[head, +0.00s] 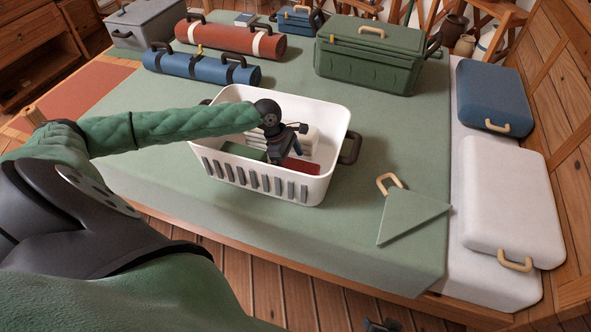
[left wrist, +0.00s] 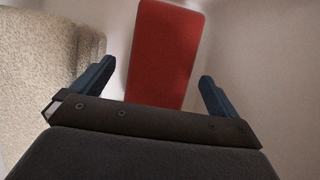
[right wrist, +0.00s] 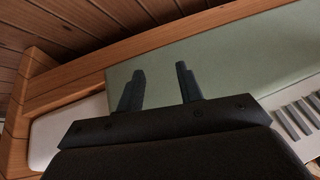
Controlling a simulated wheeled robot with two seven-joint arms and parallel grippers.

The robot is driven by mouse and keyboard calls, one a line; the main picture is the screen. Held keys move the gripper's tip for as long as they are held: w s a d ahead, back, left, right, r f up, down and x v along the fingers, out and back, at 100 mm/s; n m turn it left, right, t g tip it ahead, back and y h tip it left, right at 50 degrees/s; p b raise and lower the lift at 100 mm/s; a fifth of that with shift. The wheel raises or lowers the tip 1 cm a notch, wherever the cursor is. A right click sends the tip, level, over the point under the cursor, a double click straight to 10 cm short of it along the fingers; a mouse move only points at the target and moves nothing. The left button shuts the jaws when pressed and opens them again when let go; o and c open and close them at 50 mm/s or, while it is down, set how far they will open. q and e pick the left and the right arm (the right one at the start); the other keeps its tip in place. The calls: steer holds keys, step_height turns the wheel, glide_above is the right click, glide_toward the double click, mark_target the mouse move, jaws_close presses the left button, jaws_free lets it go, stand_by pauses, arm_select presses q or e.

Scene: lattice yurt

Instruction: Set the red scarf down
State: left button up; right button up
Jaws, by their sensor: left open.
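The red scarf (head: 302,166) is a flat red folded piece inside the white basket (head: 262,193), at its right front. In the left wrist view the scarf (left wrist: 164,52) lies straight ahead against the pale basket inside. My left gripper (head: 286,156) is down in the basket beside the scarf. Its fingers (left wrist: 157,72) are spread wide on either side of the scarf, not closed on it. My right gripper (right wrist: 160,70) has its fingers apart with nothing between them, near the bed's front edge.
The basket also holds folded white cloths (head: 296,143) and a green piece (head: 243,151). A green triangular item (head: 413,215) lies on the green bed cover to the right. A green chest (head: 368,60) and blue and red rolls (head: 200,67) stand behind.

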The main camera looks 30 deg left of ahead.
arm_select(q)
steer(key=v, duration=0.6)
steer(key=shift+v, duration=0.9)
arm_select(e)
steer(key=shift+w+f, duration=0.1)
steer(key=shift+f, duration=0.55)
arm_select(q)
steer(key=shift+r, duration=0.1)
